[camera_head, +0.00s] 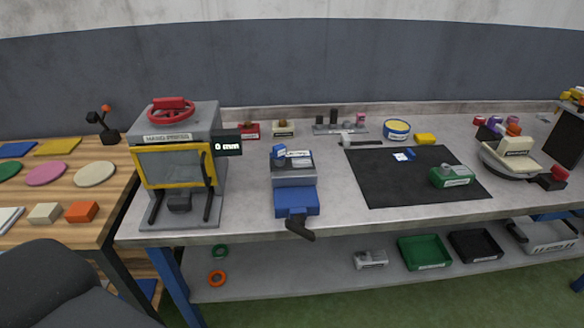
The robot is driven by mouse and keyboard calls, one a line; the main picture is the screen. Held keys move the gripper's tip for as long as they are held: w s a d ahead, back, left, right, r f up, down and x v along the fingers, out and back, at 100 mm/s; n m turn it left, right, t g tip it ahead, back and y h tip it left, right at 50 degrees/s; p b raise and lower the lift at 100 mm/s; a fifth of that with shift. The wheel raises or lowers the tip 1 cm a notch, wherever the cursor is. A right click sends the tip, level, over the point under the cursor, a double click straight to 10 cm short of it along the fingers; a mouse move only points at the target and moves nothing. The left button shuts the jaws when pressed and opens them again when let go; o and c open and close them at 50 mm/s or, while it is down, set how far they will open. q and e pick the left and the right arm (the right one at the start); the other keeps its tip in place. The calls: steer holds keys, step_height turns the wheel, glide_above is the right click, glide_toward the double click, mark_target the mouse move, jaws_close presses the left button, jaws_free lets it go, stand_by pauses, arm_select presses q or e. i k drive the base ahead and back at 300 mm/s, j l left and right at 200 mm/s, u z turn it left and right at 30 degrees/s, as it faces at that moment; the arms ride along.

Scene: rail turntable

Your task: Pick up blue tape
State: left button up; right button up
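No item is clearly readable as blue tape. A small blue and white item (404,156) lies on the black mat (385,185); it is too small to identify. A round blue-sided item with a yellow top (397,130) stands behind the mat, its label unreadable. A green ring (220,250) and an orange ring (217,278) lie at the left of the lower shelf; no blue ring shows beside them. Neither of my grippers is in view.
A hand press (180,150) and a blue vise (296,198) stand on the grey workbench (250,215). A green labelled block (452,176) sits on the mat. A wooden table (85,238) holds flat coloured pieces at left. Green (424,252) and black bins are below.

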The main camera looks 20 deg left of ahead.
mark_target(409, 155)
steer(key=i+l, duration=0.45)
steer(key=l, duration=0.2)
steer(key=i+l+z, duration=0.15)
steer(key=i+l, duration=0.3)
steer(key=l, duration=0.15)
